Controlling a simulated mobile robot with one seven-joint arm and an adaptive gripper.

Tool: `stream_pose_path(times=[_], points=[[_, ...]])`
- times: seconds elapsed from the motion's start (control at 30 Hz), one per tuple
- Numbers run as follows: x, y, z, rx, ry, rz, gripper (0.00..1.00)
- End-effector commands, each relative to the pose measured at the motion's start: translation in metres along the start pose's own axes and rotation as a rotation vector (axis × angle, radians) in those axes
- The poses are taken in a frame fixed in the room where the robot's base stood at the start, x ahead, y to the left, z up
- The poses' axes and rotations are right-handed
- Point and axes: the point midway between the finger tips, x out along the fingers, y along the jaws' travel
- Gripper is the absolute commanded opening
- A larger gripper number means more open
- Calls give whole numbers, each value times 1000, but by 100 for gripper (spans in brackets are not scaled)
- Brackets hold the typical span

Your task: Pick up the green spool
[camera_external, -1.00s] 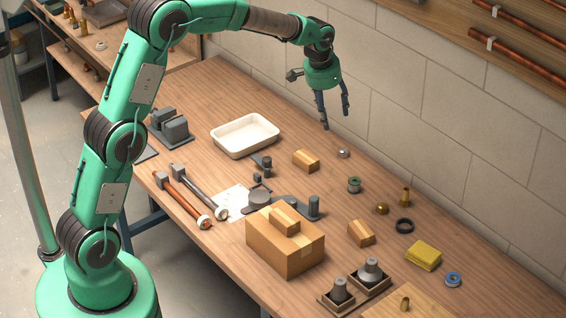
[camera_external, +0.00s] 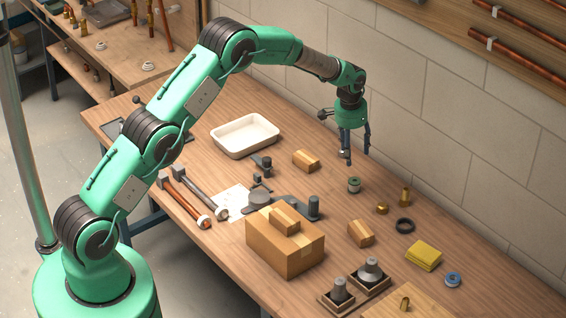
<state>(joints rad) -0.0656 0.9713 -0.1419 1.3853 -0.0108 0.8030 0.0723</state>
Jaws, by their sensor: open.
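One finger covers part of a small silvery piece near the wall.
A small brown block (camera_external: 306,161) lies left of the spool. A brass fitting (camera_external: 382,208) and a black ring (camera_external: 405,226) are to its right. A cardboard box (camera_external: 285,245) stands in front. A white tray (camera_external: 245,135) is further left. The tiled wall (camera_external: 440,120) rises close behind.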

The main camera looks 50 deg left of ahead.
Motion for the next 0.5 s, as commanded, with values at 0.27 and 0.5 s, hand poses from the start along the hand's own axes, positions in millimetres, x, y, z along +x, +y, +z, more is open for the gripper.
stream_pose_path(times=[0.27,0.5], points=[[8,-1,-2,0,-3,0,56],[9,-1,-1,0,-4,0,56]])
